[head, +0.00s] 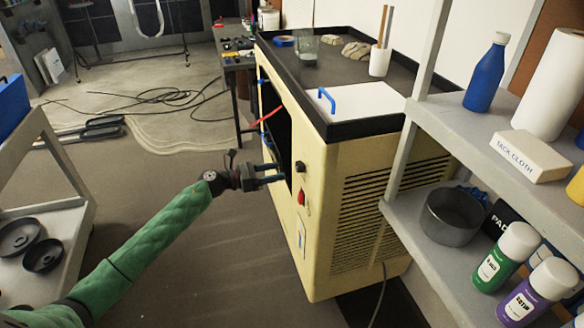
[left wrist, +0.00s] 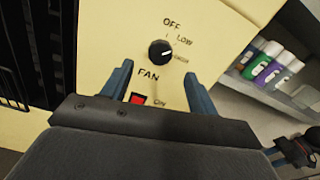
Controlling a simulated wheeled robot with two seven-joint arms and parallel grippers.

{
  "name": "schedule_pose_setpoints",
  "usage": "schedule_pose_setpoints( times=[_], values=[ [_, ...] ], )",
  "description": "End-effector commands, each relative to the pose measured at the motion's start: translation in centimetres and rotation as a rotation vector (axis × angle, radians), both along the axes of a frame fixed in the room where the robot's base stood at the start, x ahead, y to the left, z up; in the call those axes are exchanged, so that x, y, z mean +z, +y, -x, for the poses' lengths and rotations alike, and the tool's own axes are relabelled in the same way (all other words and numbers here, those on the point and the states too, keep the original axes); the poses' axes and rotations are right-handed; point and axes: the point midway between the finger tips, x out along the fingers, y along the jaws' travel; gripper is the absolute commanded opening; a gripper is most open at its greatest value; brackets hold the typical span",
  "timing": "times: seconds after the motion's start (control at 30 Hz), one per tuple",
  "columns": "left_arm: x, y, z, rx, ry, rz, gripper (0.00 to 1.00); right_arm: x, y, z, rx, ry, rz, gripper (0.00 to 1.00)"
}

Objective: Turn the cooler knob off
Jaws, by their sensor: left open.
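The cooler (head: 345,195) is a cream cabinet with a black rim around its top. Its black knob (head: 300,167) is on the front panel, above a red switch (head: 302,197). In the left wrist view the knob (left wrist: 160,52) sits below the labels OFF and LOW and above the word FAN, its white mark pointing up and right, away from OFF. My left gripper (head: 278,174) is open and empty in front of the panel, left of the knob. In the left wrist view its blue fingers (left wrist: 158,85) are spread to either side, apart from the knob.
A grey shelf (head: 440,215) with a metal pot (head: 452,218) and spray cans (head: 507,255) stands close to the cooler's right. A grey cart (head: 50,215) is at left. Black hoses (head: 150,105) lie on the floor behind. Open floor lies between cart and cooler.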

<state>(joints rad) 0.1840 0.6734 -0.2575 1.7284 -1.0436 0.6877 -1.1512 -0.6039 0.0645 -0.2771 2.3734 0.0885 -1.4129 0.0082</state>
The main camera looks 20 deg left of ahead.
Motion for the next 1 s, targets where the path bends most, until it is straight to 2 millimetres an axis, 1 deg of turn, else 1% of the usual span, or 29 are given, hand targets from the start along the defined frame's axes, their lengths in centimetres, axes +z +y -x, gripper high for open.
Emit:
schedule_pose_setpoints(
  times=[0.03,0.2,0.4,0.57,0.8,0.83,0.97,1.0],
  values=[
    [0.4,-0.7,-0.4,-0.002,-0.001,0.002,0.59,0.6,-0.3,0.1,-0.002,0.006,0.006,0.36],
    [0.4,-2.8,-1.9,-0.001,0.0,0.002,0.59,1.6,-1.3,0.4,-0.009,0.03,0.03,0.36],
    [0.2,-4.6,-3.1,0.001,0.0,0.001,0.59,2.5,-2.2,0.7,-0.016,0.053,0.052,0.36],
    [0.2,-5.2,-3.5,0.0,0.0,0.001,0.59,2.8,-2.5,0.9,-0.018,0.063,0.06,0.36],
    [0.1,-5.3,-3.6,0.0,0.0,0.001,0.59,2.8,-2.5,1.0,-0.018,0.063,0.06,0.36],
    [0.1,-5.3,-3.6,0.0,0.001,0.002,0.57,2.8,-2.5,1.0,-0.018,0.063,0.06,0.36],
    [0.1,-5.3,-3.6,0.0,0.001,0.002,0.32,2.8,-2.5,1.0,-0.018,0.064,0.06,0.36],
    [0.1,-5.3,-3.6,0.0,0.0,0.001,0.24,2.8,-2.5,1.0,-0.018,0.064,0.06,0.36]
  ],
)
